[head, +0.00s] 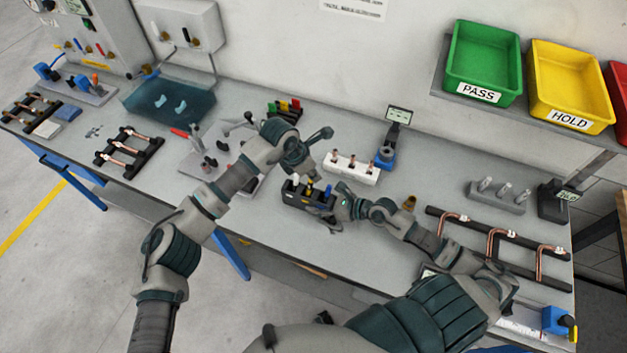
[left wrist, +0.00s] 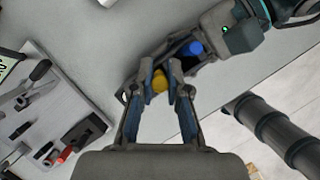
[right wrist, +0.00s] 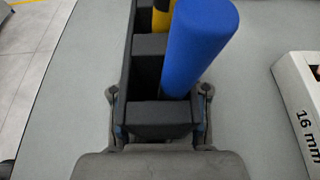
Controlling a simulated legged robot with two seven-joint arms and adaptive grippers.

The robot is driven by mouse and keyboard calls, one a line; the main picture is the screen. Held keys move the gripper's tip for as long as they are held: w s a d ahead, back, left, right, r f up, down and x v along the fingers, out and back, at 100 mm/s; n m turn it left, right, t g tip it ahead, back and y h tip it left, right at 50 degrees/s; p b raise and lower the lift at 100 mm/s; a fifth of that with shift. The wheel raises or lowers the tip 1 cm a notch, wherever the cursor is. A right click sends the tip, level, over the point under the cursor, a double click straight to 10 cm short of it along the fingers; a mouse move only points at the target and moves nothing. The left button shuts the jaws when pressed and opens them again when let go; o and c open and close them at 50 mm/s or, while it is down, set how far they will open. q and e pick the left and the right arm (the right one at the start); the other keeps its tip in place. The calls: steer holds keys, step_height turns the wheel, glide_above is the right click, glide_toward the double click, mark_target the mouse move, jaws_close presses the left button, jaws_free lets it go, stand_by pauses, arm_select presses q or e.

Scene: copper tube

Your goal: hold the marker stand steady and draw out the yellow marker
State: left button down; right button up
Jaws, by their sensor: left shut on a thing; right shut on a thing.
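The black marker stand (head: 292,196) is on the bench in the middle of the head view. It holds a blue marker (head: 328,191) at its right end and a yellow marker beside it. My left gripper (left wrist: 168,88) comes from above and is shut on the yellow marker (left wrist: 159,82), whose top shows between the fingers. My right gripper (right wrist: 160,105) is shut across the near end of the stand, one finger on each side, with the blue marker (right wrist: 200,45) just beyond. The yellow marker's lower part is mostly hidden.
A white block with copper pieces (head: 352,168) stands just behind the stand. A rack of bent copper tubes (head: 490,240) lies to the right. A grey plate with clamps (head: 200,150) is to the left. The bench's front edge is close in front.

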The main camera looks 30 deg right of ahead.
arm_select(q)
step_height(320, 180, up, 6)
steer(key=shift+f, duration=0.1)
arm_select(e)
steer(key=shift+s+f, duration=0.1)
steer(key=shift+f, duration=0.15)
steer(key=o, duration=1.4)
arm_select(q)
steer(key=shift+w, duration=0.1)
arm_select(e)
steer(key=shift+r, duration=0.1)
steer(key=v, duration=1)
steer(key=shift+d, duration=0.15)
steer(key=shift+s+d+r, duration=0.4)
steer(key=shift+s+d, duration=0.05)
